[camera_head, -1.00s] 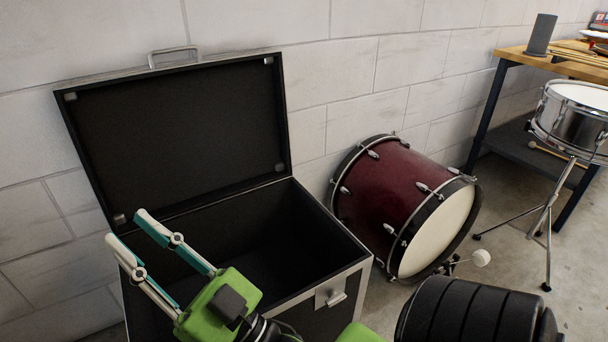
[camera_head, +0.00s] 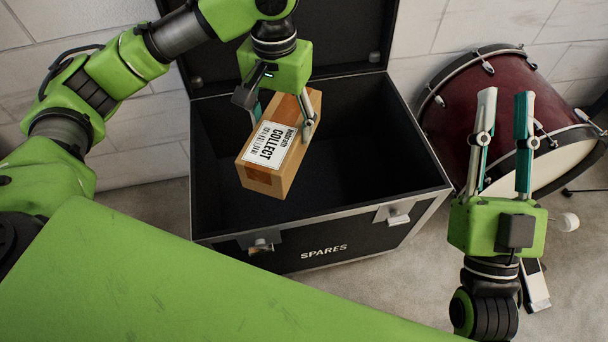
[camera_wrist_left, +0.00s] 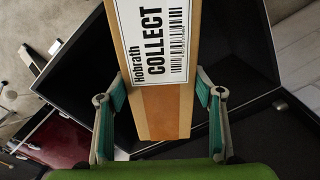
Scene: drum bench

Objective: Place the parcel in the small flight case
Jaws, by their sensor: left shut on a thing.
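The parcel (camera_head: 279,150) is a brown box with a white label reading COLLECT. My left gripper (camera_head: 285,112) is shut on it and holds it over the open flight case, tilted, in the head view. In the left wrist view the parcel (camera_wrist_left: 160,113) sits between the left fingers (camera_wrist_left: 160,102). The flight case (camera_head: 385,209) is black with metal edges and marked SPARES on its front. Its lid (camera_head: 342,38) stands open at the back, and the part of its inside that shows looks empty. My right gripper (camera_head: 505,140) is open and empty, to the right of the case.
A pale block wall (camera_head: 420,30) stands behind. Concrete floor (camera_head: 150,215) shows left of the case.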

